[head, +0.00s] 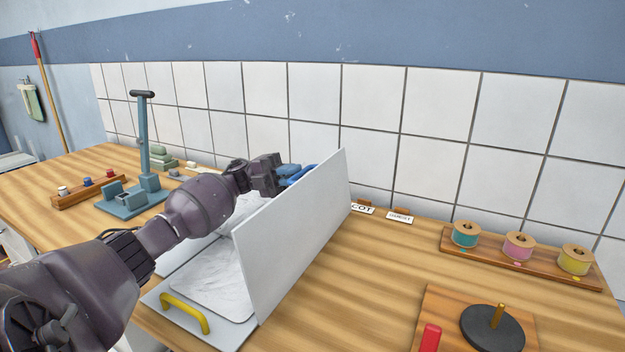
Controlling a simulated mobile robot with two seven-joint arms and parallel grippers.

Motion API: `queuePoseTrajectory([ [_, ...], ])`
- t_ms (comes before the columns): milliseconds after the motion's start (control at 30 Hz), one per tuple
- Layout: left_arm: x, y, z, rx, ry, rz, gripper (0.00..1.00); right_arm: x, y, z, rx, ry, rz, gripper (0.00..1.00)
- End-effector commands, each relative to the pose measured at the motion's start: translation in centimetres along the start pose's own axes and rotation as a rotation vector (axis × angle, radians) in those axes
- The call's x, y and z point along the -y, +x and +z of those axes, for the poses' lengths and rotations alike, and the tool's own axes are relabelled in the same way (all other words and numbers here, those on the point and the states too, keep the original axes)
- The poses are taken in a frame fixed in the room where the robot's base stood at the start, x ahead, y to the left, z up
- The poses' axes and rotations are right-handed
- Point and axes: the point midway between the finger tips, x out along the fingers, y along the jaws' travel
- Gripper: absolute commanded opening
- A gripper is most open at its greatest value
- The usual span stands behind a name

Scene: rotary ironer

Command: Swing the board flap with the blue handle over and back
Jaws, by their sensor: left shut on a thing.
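The white board flap (297,232) stands nearly upright on its long edge, tilted a little to the right, over the wooden table. Its blue handle (296,173) shows near the top, on the flap's left side. My left gripper (278,175) is at the handle and shut on it; the fingertips are partly hidden. The base board (158,299) lies flat left of the flap, with a white cloth-like pad (215,283) on it and a yellow handle (186,312) at its front edge. My right gripper is not in view.
A teal press stand (143,180) and a wooden rack of small spools (90,188) stand at the left. A spool rack (520,262) and a board with a black disc (492,327) are at the right. The table between is clear.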

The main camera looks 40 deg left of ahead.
Motion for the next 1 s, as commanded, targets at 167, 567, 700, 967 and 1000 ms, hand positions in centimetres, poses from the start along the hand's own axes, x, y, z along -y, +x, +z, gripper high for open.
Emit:
queuePoseTrajectory([
  [167,-1.3,-1.7,0.1,0.004,-0.008,0.008,0.00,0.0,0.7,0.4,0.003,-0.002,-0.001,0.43],
  [567,-1.8,-2.7,-0.1,0.001,-0.010,0.012,0.00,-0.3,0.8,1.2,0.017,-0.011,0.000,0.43],
  [700,-2.0,-2.7,-0.1,0.000,-0.013,0.013,0.00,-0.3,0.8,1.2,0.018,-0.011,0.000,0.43],
  [967,-2.2,-2.7,-0.1,-0.001,-0.016,0.013,0.26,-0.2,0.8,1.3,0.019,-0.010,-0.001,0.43],
  [1000,-2.1,-2.7,-0.1,0.000,-0.016,0.013,0.32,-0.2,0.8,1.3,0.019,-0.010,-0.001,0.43],
])
